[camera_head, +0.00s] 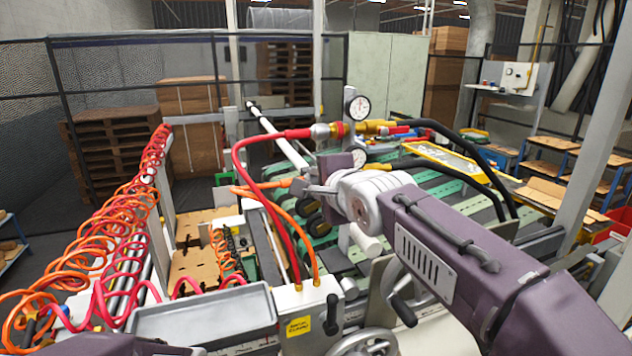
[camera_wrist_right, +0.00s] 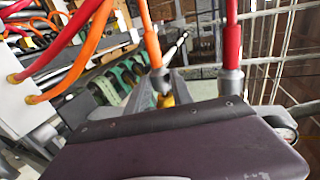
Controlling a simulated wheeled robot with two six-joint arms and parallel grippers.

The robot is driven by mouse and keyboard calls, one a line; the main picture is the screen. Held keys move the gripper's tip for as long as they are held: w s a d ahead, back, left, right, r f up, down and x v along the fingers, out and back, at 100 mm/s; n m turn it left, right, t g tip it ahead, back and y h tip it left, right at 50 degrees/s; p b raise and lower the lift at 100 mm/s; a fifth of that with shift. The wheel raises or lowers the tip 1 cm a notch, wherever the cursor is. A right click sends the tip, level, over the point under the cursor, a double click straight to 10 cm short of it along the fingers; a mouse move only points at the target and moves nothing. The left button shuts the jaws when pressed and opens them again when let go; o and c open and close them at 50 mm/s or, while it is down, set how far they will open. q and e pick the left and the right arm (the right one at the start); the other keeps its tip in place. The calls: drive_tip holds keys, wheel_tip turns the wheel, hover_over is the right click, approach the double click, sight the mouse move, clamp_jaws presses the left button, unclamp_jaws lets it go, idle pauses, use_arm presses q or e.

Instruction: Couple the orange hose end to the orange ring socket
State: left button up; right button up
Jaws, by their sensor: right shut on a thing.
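The orange hose (camera_head: 284,220) rises from the white block and bends over toward my right gripper (camera_head: 303,187), whose jaws are shut on the orange hose end (camera_head: 285,183). In the right wrist view the hose end (camera_wrist_right: 157,78) has a grey metal tip between the fingers (camera_wrist_right: 160,92). A yellow-orange part (camera_wrist_right: 167,100) shows just beyond the tip; I cannot tell whether they touch. The orange ring socket is not clearly visible; my right wrist covers that area in the head view. My left gripper is out of view.
A red hose (camera_head: 255,143) arches just above my right gripper to a metal coupling (camera_head: 320,131). Pressure gauges (camera_head: 358,107) stand close by. A white block (camera_head: 305,312) with hose outlets and a grey tray (camera_head: 205,315) are in front. Coiled hoses (camera_head: 110,235) hang at left.

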clamp_jaws()
drive_tip(key=shift+w+d, duration=0.25)
drive_tip(key=shift+d, duration=0.45)
idle(1.3)
drive_tip(key=shift+c, duration=0.2)
unclamp_jaws()
drive_tip(key=o, duration=0.8)
drive_tip(key=shift+o, duration=0.2)
drive_tip(key=shift+d, duration=0.15)
